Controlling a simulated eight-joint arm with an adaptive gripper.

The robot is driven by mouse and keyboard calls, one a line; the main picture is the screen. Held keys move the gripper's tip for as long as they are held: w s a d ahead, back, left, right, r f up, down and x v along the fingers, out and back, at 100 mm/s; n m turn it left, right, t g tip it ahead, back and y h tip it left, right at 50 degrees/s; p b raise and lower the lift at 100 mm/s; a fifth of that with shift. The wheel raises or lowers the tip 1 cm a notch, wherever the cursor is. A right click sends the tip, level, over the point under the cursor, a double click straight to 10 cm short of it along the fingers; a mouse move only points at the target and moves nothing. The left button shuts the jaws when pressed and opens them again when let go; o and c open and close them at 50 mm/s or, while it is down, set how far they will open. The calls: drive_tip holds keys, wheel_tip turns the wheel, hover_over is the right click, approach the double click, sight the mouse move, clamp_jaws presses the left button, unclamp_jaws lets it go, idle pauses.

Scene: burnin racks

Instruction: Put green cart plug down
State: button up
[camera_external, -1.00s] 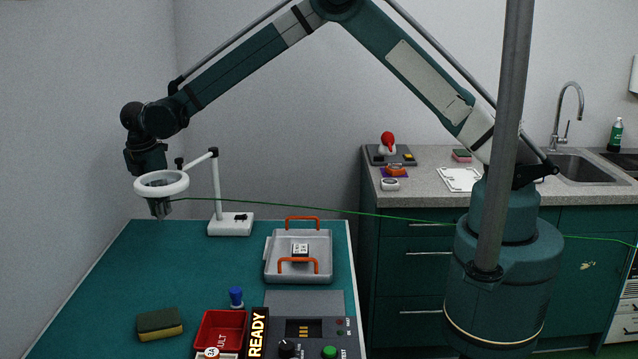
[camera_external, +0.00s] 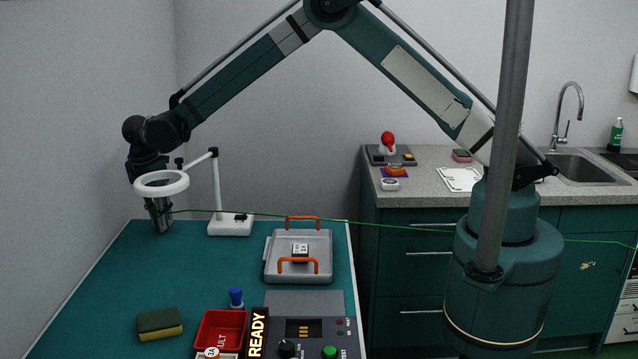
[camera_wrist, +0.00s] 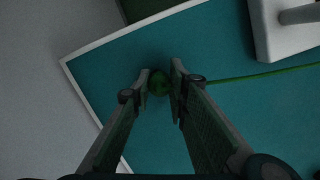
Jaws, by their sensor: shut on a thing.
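The green cart plug (camera_wrist: 158,83) shows as a small dark green round end between my fingertips in the wrist view. My gripper (camera_wrist: 160,88) is shut on it. In the external view my gripper (camera_external: 160,222) points down over the far left corner of the teal table (camera_external: 110,270), beside the base of the white ring stand. The plug itself is too small to make out there. A thin green cable (camera_external: 350,221) runs from my fingertips rightward across the room. I cannot tell whether the plug touches the table.
The white stand base (camera_external: 230,226) is close to the right of my gripper. A grey tray with orange handles (camera_external: 269,262), a sponge (camera_external: 160,322), a red bin (camera_external: 220,322) and a test panel (camera_external: 320,306) occupy the table. The table's left middle is clear.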

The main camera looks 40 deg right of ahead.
drive_tip(key=o, duration=0.8)
drive_tip(key=shift+f, duration=0.1)
drive_tip(key=shift+o, duration=0.2)
drive_tip(key=shift+r, duration=0.2)
wheel_tip(320, 180, up, 12)
drive_tip(key=a, duration=0.1)
drive_tip(key=shift+s+a, duration=0.35)
drive_tip(key=shift+f, duration=0.1)
